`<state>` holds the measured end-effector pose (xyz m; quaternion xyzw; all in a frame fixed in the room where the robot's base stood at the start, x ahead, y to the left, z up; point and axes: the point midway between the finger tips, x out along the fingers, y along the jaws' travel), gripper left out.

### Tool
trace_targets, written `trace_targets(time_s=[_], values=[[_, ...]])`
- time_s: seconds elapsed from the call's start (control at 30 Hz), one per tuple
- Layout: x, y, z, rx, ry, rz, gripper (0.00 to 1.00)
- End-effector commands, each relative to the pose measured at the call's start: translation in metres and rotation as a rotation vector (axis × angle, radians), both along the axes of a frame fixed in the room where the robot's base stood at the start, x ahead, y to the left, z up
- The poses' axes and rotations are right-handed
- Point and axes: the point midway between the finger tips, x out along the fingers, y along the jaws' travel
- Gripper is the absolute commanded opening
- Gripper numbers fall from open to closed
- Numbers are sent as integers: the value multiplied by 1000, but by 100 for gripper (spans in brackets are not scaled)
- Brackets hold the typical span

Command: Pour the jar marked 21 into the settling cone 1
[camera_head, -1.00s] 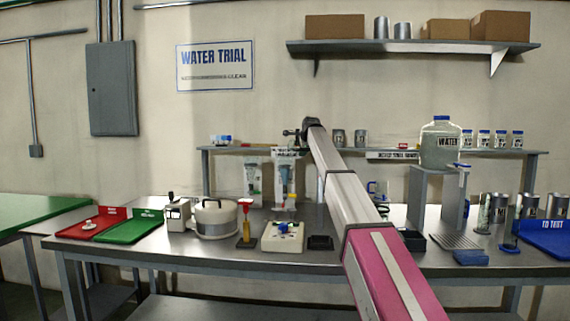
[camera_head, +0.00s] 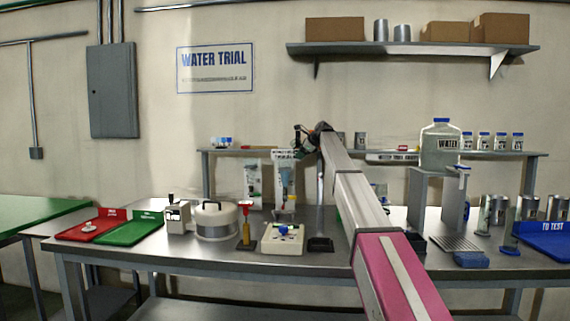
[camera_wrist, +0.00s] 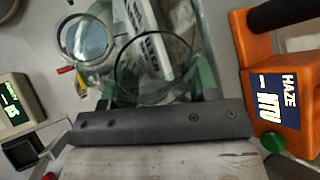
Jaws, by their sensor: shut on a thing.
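My gripper (camera_wrist: 155,95) is shut on a clear glass jar (camera_wrist: 125,88), whose round rim shows in the wrist view. I cannot read its number or tell how full it is. In the head view my gripper (camera_head: 300,146) is at the end of my arm, just above and right of a clear settling cone (camera_head: 284,174) on a white backboard. A second cone (camera_head: 252,180) stands to its left. In the wrist view a round clear rim (camera_wrist: 86,40) lies left of the jar, and white boards with dark print show behind it. I cannot tell which cone is numbered 1.
An orange haze meter (camera_wrist: 268,90) stands close on the right in the wrist view, and a device with a lit display (camera_wrist: 14,105) on the left. A rear shelf (camera_head: 520,153) carries a large water jar (camera_head: 440,145) and small jars. My arm hides part of the bench.

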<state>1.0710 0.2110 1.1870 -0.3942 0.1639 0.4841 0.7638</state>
Motion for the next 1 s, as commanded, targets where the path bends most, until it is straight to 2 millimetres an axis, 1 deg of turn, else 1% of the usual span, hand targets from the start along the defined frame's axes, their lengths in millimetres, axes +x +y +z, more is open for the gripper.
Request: trace_targets(time_s=[0.03,0.2,0.37,0.7,1.0], values=[[1,-2,-7,19,12,-1,25],[3,-6,-27,81,54,-2,25],[8,-12,-35,203,132,-1,25],[11,-18,-72,349,227,-1,25],[14,-22,-77,479,311,-1,25]])
